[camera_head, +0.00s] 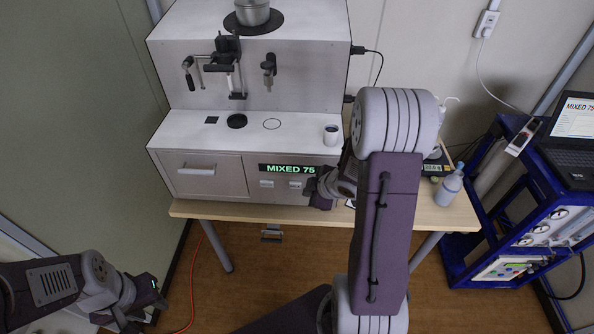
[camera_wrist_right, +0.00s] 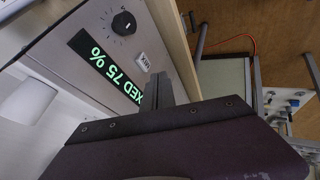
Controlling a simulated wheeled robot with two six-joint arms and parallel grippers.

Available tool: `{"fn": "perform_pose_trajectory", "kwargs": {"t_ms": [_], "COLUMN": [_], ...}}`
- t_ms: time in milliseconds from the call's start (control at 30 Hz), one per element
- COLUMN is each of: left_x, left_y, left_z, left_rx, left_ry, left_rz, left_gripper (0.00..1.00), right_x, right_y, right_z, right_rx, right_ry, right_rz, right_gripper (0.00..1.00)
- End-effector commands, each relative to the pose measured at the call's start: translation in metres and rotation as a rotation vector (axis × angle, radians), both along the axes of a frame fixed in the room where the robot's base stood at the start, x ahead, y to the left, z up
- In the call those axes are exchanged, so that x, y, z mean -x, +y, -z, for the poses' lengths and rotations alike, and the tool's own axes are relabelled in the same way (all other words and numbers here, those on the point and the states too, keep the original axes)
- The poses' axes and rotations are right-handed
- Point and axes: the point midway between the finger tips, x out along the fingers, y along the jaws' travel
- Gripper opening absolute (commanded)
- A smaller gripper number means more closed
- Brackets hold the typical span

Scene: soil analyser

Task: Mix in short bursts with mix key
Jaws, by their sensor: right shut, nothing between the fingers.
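The grey analyser (camera_head: 250,135) stands on the table, and its lit green display (camera_head: 287,169) reads "MIXED 75". In the right wrist view the display (camera_wrist_right: 104,68) reads "MIXED 75 %" upside down. A small white key labelled MIX (camera_wrist_right: 141,62) sits on the panel beside it. My right gripper (camera_head: 311,186) is at the front panel, just right of the small controls below the display. In the right wrist view its fingers (camera_wrist_right: 160,80) are shut and empty, close to the MIX key. I cannot tell whether they touch it. My left gripper (camera_head: 143,306) is low at left, away from the table; its jaws are unclear.
A black knob (camera_wrist_right: 124,22) is on the panel near the display. A cup (camera_head: 330,135) stands on the analyser's ledge. A bottle (camera_head: 448,187) stands at the table's right end. A blue cart (camera_head: 520,200) carries a laptop (camera_head: 578,120) reading "MIXED 75". My right arm hides part of the table.

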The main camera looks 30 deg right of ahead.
Motion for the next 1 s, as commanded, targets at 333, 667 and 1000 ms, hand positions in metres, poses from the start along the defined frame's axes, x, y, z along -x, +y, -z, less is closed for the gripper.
{"fn": "perform_pose_trajectory", "kwargs": {"t_ms": [333,667,1000], "left_x": [0.0,0.0,0.0], "left_y": [0.0,0.0,0.0], "left_z": [-0.03,-0.025,-0.02], "left_rx": [0.0,0.0,0.0], "left_ry": [0.0,0.0,0.0], "left_rz": [0.0,0.0,0.0], "left_gripper": [0.36,0.36,0.36], "right_x": [0.01,0.006,-0.035], "right_y": [0.005,0.006,0.012], "right_z": [0.003,0.012,0.068], "right_rx": [-0.002,-0.003,-0.003], "right_ry": [0.003,0.004,0.005], "right_rz": [0.001,-0.001,-0.004], "right_gripper": [0.0,0.0,0.0]}}
